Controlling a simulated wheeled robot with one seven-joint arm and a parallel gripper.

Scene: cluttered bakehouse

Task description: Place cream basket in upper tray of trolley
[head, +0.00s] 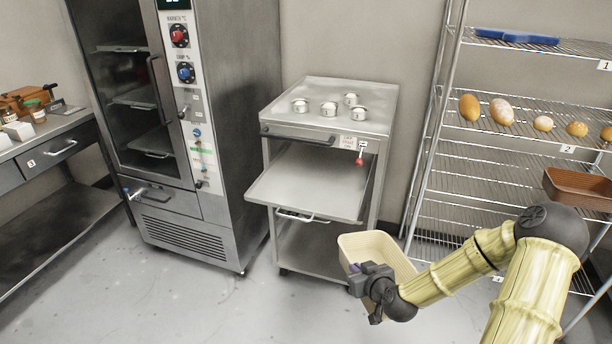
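The cream basket (385,245) is in front of the trolley's lower right, above the floor and slightly tilted. My gripper (360,272) is at the basket's near left side and appears shut on its rim; the fingertips are partly hidden. The metal trolley (330,88) stands in the middle. Its upper tray (310,190) is pulled out toward me and is empty. The basket is to the right of this tray and lower in the picture, apart from it.
Several small metal tins (330,108) stand on the trolley's top. A red-tipped lever (360,158) hangs at its front right. A wire rack (480,150) with loaves and a brown basket (578,188) stands right. A steel oven cabinet (225,120) stands left. The floor in front is clear.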

